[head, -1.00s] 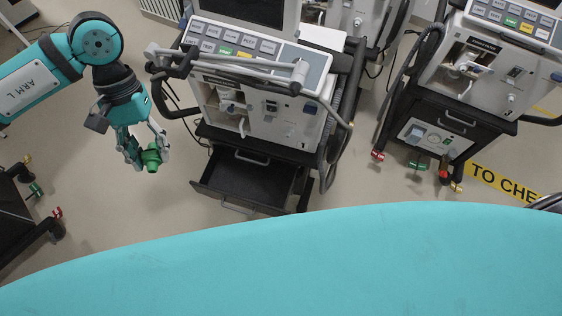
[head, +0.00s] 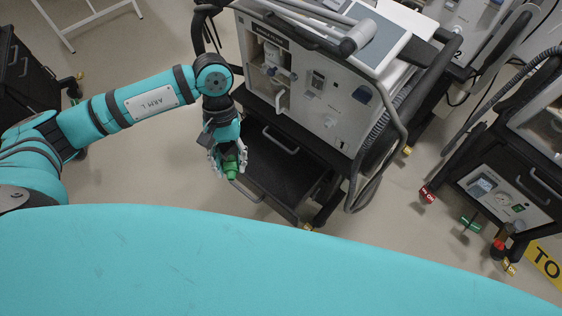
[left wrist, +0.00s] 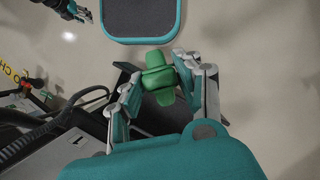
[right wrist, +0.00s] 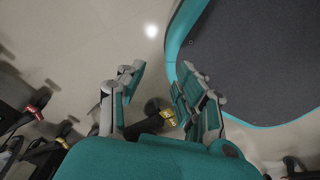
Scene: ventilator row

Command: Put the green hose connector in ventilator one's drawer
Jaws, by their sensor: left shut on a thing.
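The green hose connector (head: 231,168) is held between the fingers of my left gripper (head: 228,172). In the left wrist view the connector (left wrist: 157,78) sits between the fingertips, against the right finger. Ventilator one (head: 318,100), marked "1", stands on a black cart. The cart's black drawer (head: 287,178) is pulled open and looks empty where I can see into it. In the head view the left gripper overlaps the drawer's left front corner; its height above it is unclear.
Another ventilator cart (head: 500,190) stands at the right, with coloured tags at its feet. A corrugated hose (head: 375,150) hangs at ventilator one's right side. Another black cart (head: 28,75) is at the far left. Floor left of the drawer is clear.

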